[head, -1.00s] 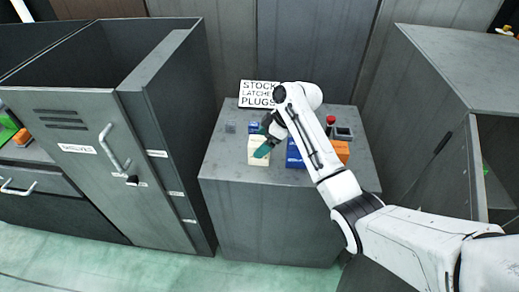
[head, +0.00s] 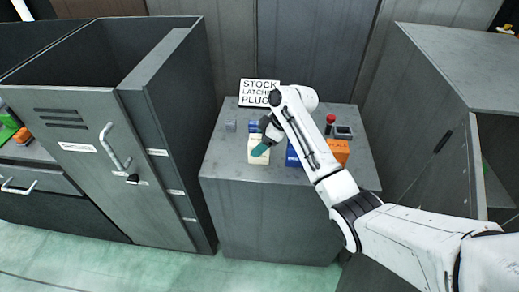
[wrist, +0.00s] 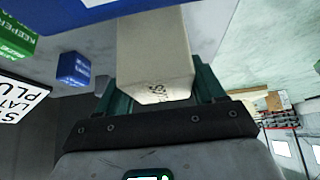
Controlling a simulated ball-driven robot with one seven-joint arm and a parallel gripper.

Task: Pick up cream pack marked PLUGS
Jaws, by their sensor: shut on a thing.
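The cream pack (head: 258,157) is at the front left of the grey cabinet top, left of the blue box. My gripper (head: 262,148) is at it from above, with teal fingers. In the wrist view the cream pack (wrist: 155,50) sits between the two teal fingers, which are shut on it. Dark lettering shows on its near edge, but I cannot read it fully. I cannot tell whether the pack rests on the top or is slightly raised.
A blue box (head: 293,156) and an orange box (head: 339,150) stand close on the right. A small blue block (head: 253,127), a grey block (head: 231,126) and a sign (head: 259,92) are behind. A red-topped item (head: 330,121) and dark device (head: 344,132) stand back right. A tall locker (head: 160,130) flanks the left.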

